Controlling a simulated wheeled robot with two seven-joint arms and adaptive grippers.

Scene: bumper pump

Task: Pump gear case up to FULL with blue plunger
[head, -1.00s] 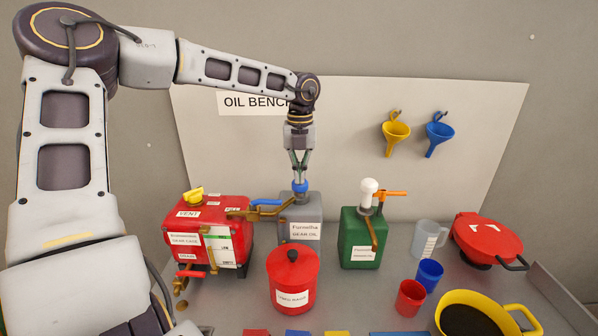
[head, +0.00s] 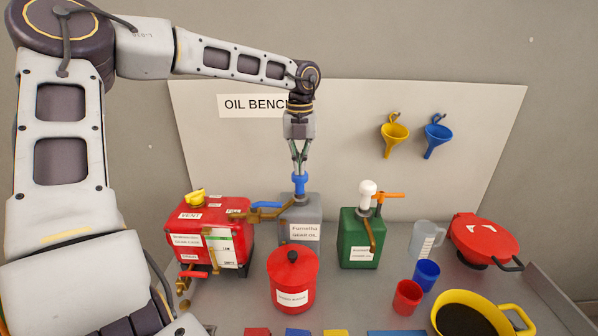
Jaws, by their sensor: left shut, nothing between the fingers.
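The blue plunger (head: 299,185) stands upright on top of the grey gear oil can (head: 300,222). My left gripper (head: 299,170) points down right above it, with its fingertips together at the plunger's top. Contact there is hard to tell. The red gear case (head: 240,237) stands left of the can, with a yellow cap, a VENT label and a white level panel on its front. Its level and marks are too small to read. A brass spout with a blue lever (head: 266,204) runs between can and case. My right gripper is out of view.
A green can (head: 358,245) with a white knob and orange spout stands to the right. A red lidded pot (head: 291,288) stands in front. Cups, a jug (head: 426,238), a red lidded pan and a yellow pan (head: 513,318) fill the right side. Funnels hang on the back board.

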